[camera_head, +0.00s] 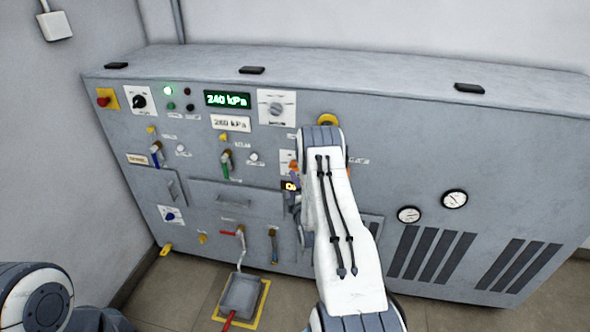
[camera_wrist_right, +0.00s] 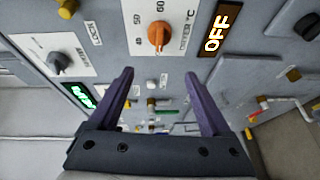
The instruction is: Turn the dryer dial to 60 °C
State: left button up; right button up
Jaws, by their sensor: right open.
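The dryer dial is an orange knob (camera_wrist_right: 158,35) on a white plate, with 40, 50 and 60 printed beside it and a "DRYER °C" label. I cannot tell surely which mark it points at. In the head view the orange dial (camera_head: 294,167) shows just left of my right arm. My right gripper (camera_wrist_right: 158,73) has its two purple fingers apart and empty, short of the dial and not around it. In the head view the arm hides most of this gripper. A display (camera_wrist_right: 215,30) beside the dial reads OFF. My left gripper is out of view; only arm parts show at bottom left.
The grey cabinet (camera_head: 420,130) carries valves, gauges (camera_head: 454,199) and a lit 240 kPa display (camera_head: 228,100). A grey knob (camera_wrist_right: 60,63) and a yellow knob (camera_wrist_right: 68,6) stand left of the dial in the wrist view. A grey pan (camera_head: 240,295) is on the floor.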

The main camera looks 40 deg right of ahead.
aim_at(295, 167)
jog(key=w+d+h+p, duration=0.1)
jog(key=w+d, duration=0.5)
jog(key=w, duration=0.1)
jog(key=shift+d+f, duration=0.35)
jog(key=shift+d, duration=0.05)
jog(key=shift+w, duration=0.1)
